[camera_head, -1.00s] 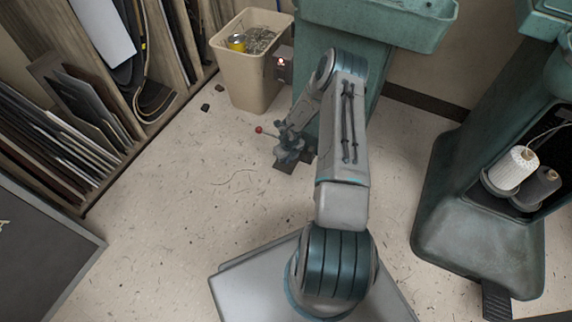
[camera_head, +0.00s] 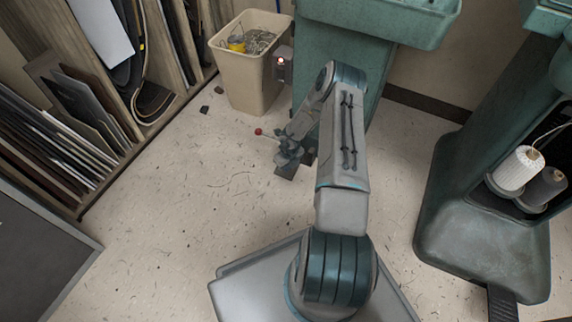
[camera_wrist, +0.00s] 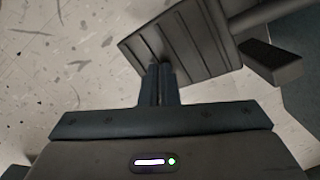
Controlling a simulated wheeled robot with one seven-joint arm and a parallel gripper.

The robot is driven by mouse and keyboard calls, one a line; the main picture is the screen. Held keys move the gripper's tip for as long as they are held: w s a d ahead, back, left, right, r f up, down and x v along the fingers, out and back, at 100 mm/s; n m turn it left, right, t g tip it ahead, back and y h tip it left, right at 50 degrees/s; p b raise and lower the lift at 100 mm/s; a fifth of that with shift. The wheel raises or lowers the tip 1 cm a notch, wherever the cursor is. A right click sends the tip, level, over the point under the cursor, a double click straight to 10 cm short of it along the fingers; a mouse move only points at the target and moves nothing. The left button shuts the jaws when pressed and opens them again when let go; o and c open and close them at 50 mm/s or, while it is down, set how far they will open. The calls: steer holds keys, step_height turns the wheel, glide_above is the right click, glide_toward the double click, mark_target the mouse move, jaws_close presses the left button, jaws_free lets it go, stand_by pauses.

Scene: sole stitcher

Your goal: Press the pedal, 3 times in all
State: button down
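The pedal (camera_wrist: 190,45) is a dark ribbed plate at the top centre of the wrist view. In the head view its dark plate (camera_head: 287,171) is low on the floor by the green machine base, partly hidden by my gripper. My gripper (camera_wrist: 159,70) has its two fingers together with nothing between them. The fingertips overlap the near edge of the pedal in the wrist view; I cannot tell whether they touch it. In the head view my gripper (camera_head: 289,156) is over the pedal.
A lever with a red knob (camera_head: 258,131) stands out beside my gripper. Another green machine (camera_head: 480,240) is at right.

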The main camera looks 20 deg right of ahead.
steer(key=shift+s, duration=0.15)
steer(key=shift+s+d+r+p, duration=0.1)
steer(key=shift+s+r+p, duration=0.2)
steer(key=shift+s+p, duration=0.3)
steer(key=shift+s+d+r+p, duration=0.1)
steer(key=shift+s+r+p, duration=0.15)
steer(key=shift+s+p, duration=0.35)
steer(key=shift+s+d+f, duration=0.1)
steer(key=shift+s, duration=0.15)
step_height(320, 180, up, 14)
steer(key=s+p, duration=0.1)
steer(key=p, duration=0.5)
steer(key=shift+d+f, duration=0.1)
